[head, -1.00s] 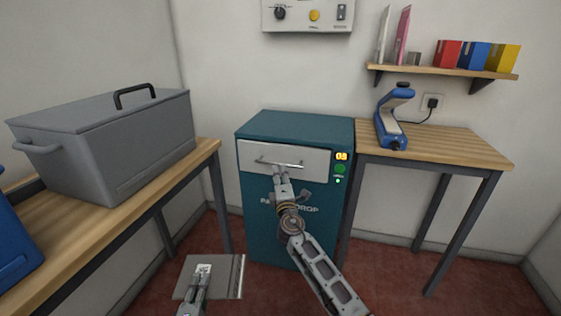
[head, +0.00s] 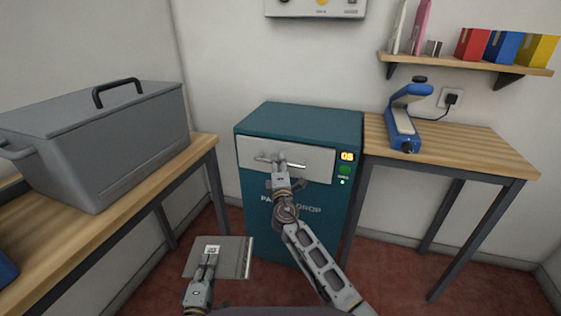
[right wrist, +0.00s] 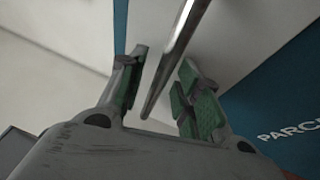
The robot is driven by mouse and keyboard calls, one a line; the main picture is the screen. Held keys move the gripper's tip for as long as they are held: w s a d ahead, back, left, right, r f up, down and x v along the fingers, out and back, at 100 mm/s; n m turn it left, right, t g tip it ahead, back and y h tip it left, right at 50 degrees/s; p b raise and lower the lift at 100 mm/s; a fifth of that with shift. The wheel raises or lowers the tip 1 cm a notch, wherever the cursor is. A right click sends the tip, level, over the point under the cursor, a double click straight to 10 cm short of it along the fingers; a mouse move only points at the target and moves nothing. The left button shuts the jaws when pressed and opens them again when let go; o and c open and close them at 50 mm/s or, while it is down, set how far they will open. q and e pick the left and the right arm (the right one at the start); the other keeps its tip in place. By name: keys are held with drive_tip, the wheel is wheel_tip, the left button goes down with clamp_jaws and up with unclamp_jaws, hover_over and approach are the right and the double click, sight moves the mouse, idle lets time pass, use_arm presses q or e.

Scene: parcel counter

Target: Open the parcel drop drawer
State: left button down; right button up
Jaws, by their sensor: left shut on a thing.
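The teal parcel drop cabinet (head: 300,122) stands against the wall. Its pale drawer front (head: 318,166) looks closed and carries a silver bar handle (head: 262,160). My right gripper (head: 275,161) is at the handle. In the right wrist view the handle bar (right wrist: 178,58) runs between the spread, green-padded fingers of the right gripper (right wrist: 160,95), with gaps visible on both sides. My left gripper (head: 211,256) is low at the left, shut on a flat grey parcel (head: 232,258) with a white label, held in front of the cabinet.
A grey lidded bin (head: 100,145) stands on the left wooden table (head: 130,190). A blue sealer-like device (head: 403,120) sits on the right table (head: 460,146). A shelf (head: 470,65) with coloured boxes hangs above it. A lit display (head: 347,157) and green button (head: 344,170) sit beside the drawer.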

idle(0.3)
clamp_jaws()
use_arm(q)
drive_tip(key=shift+a+r, duration=0.1)
